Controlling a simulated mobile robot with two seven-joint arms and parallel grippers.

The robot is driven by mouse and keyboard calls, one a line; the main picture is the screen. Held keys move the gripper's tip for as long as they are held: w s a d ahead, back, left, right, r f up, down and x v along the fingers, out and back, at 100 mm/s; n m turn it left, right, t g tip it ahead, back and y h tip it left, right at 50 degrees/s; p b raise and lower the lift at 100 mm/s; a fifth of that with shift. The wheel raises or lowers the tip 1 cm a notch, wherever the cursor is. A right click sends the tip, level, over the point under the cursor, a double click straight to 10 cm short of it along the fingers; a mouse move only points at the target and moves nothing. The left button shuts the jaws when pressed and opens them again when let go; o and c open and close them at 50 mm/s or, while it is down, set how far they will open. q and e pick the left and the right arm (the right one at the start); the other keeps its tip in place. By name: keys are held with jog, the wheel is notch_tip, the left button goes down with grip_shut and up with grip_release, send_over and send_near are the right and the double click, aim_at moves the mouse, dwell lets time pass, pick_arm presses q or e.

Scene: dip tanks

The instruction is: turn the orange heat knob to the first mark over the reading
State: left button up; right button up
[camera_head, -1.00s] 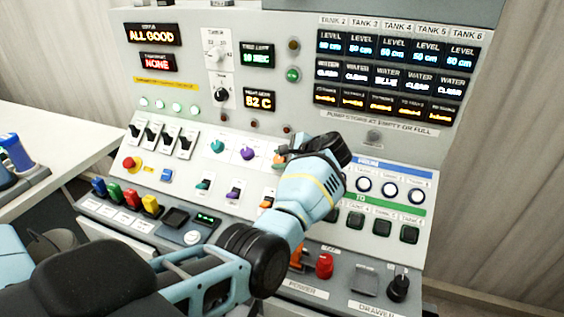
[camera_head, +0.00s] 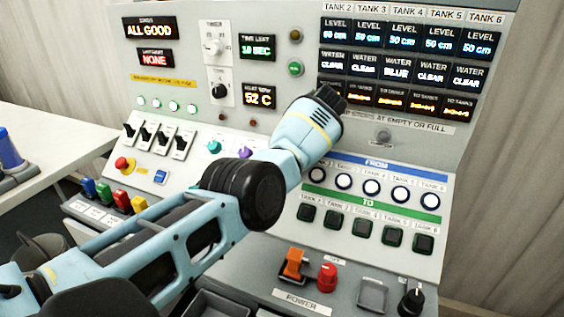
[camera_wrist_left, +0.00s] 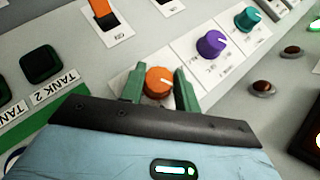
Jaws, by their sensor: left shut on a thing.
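The orange heat knob (camera_wrist_left: 158,83) shows in the left wrist view, on a pale plate of the sloped panel. My left gripper (camera_wrist_left: 158,78) has one green finger on each side of the knob and is shut on it. In the head view my left wrist and forearm reach across the panel and hide the knob and the fingertips. The heat display (camera_head: 259,96) in the head view appears to read 52 C. I cannot make out the marks around the knob. My right gripper is in neither view.
A purple knob (camera_wrist_left: 211,44) and a teal knob (camera_wrist_left: 247,20) stand in the same row as the orange knob. An orange rocker switch (camera_wrist_left: 103,14) and a dark green button (camera_wrist_left: 41,64) are close by. A white table (camera_head: 50,140) is at the left.

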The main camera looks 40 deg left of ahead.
pick_arm(q)
jog(key=shift+f, duration=0.1)
dwell(0.4)
jog(key=o, duration=0.7)
jog(key=shift+o, duration=1.3)
